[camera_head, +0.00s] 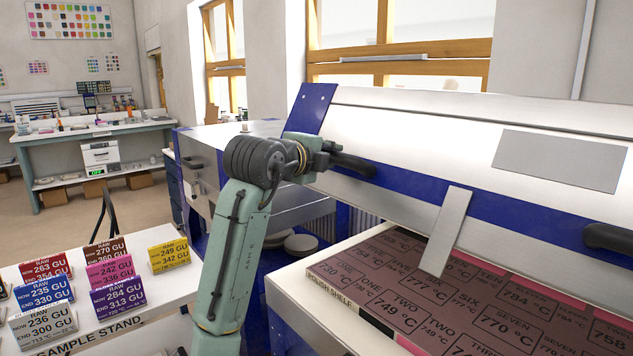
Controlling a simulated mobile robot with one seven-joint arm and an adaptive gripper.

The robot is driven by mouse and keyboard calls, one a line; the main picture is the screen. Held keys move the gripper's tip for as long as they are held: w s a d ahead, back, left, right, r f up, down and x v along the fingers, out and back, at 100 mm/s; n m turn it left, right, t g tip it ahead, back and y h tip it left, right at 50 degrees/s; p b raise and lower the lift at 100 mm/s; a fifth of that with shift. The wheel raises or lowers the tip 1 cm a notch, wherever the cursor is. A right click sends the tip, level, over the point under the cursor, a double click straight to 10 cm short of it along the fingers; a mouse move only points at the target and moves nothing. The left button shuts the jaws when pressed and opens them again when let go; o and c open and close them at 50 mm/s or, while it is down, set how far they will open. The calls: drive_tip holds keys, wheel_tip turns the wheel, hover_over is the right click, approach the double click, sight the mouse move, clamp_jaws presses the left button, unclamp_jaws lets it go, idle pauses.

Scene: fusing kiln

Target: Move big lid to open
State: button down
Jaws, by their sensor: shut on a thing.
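The big lid (430,130) is the long white and metal cover with a blue lower band, across the right of the view. It is tilted, and I cannot tell how far it stands open. A dark handle (357,167) is on its left part, and a second dark handle (610,238) is at the right edge. My gripper (328,160) is at the left handle and shut on it. My wrist hides part of the fingers and the lid's left end.
A bench edge marked polish shelf (325,283) carries pink and brown temperature tiles (500,310) below the lid. A grey metal strip (445,232) slopes down from the lid. A white sample stand (165,310) with several coloured cards is at lower left. Floor shows at far left.

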drive_tip(key=shift+w+d+r, duration=0.2)
drive_tip(key=shift+d+r, duration=0.1)
drive_tip(key=shift+r, duration=0.3)
drive_tip(key=shift+w+d+r, duration=0.2)
drive_tip(key=shift+d+r, duration=0.05)
drive_tip(key=shift+r, duration=0.35)
drive_tip(key=c, duration=1.4)
unclamp_jaws()
drive_tip(key=v, duration=1.2)
